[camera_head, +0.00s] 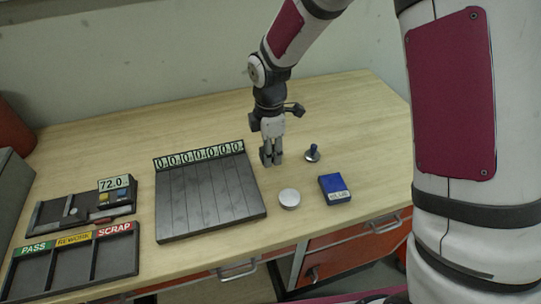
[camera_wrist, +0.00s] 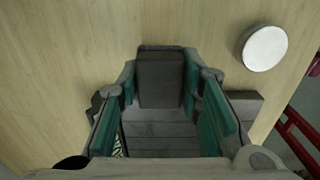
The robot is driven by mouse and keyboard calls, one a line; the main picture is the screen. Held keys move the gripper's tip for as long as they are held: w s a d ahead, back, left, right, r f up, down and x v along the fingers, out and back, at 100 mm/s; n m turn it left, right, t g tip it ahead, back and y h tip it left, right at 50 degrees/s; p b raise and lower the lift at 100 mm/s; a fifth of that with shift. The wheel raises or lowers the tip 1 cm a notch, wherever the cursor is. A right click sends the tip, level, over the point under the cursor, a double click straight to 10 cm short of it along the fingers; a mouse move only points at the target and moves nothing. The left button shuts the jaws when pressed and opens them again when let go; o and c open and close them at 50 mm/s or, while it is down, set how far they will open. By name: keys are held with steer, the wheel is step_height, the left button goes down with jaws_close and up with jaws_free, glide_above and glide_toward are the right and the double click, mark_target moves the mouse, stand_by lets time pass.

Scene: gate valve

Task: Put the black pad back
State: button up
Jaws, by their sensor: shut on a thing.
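My gripper (camera_head: 271,160) points down over the table, just right of the slatted dark rack (camera_head: 207,200) in the head view. In the wrist view my gripper (camera_wrist: 161,72) has its two teal-lined fingers on either side of a dark block, which looks like the black pad (camera_wrist: 162,85). The fingers are shut on it. In the head view I cannot make the pad out apart from the dark fingers. Part of the slatted rack (camera_wrist: 165,145) shows between and beyond the fingers in the wrist view.
A scale (camera_head: 82,205) reading 72.0 and a PASS/REWORK/SCRAP tray (camera_head: 72,262) are at left. The back of the table is clear.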

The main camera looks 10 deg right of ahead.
steer(key=shift+w+d+f, duration=0.1)
steer(key=shift+w, duration=0.5)
steer(key=shift+w+f+p, duration=0.15)
steer(key=shift+f+p, duration=0.35)
steer(key=shift+f, duration=1.25)
steer(key=shift+f, duration=0.1)
steer(key=o, duration=1.2)
steer(key=shift+o, duration=0.2)
